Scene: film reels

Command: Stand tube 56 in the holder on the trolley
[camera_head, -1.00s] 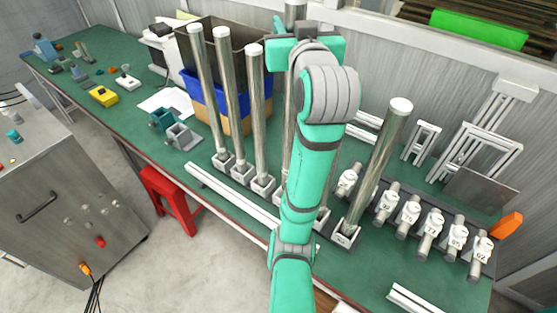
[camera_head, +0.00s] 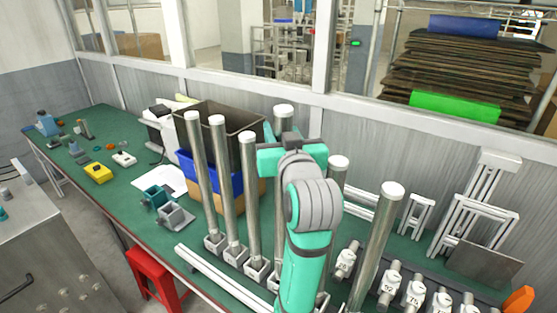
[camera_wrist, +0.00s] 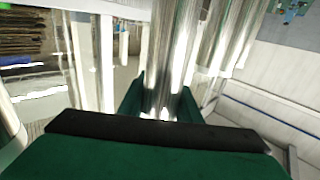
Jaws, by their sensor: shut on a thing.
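My gripper (camera_head: 284,150) is shut on a long polished metal tube with a white top (camera_head: 284,110). The tube looks upright, and its top stands higher than the tubes beside it. My arm hides most of its lower part, so I cannot tell whether its foot is clear of the bench base. In the wrist view the tube (camera_wrist: 165,70) runs between the green fingers. No number shows on it, so I cannot confirm that it is 56. I cannot make out the trolley or its holder in these views.
Three tubes (camera_head: 249,190) stand close on the left, and others on the right (camera_head: 375,240), in small bases on the green bench (camera_head: 130,195). Numbered tags (camera_head: 388,290) sit at right. Crates (camera_head: 215,130) stand behind. A red stool (camera_head: 155,275) is below the bench.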

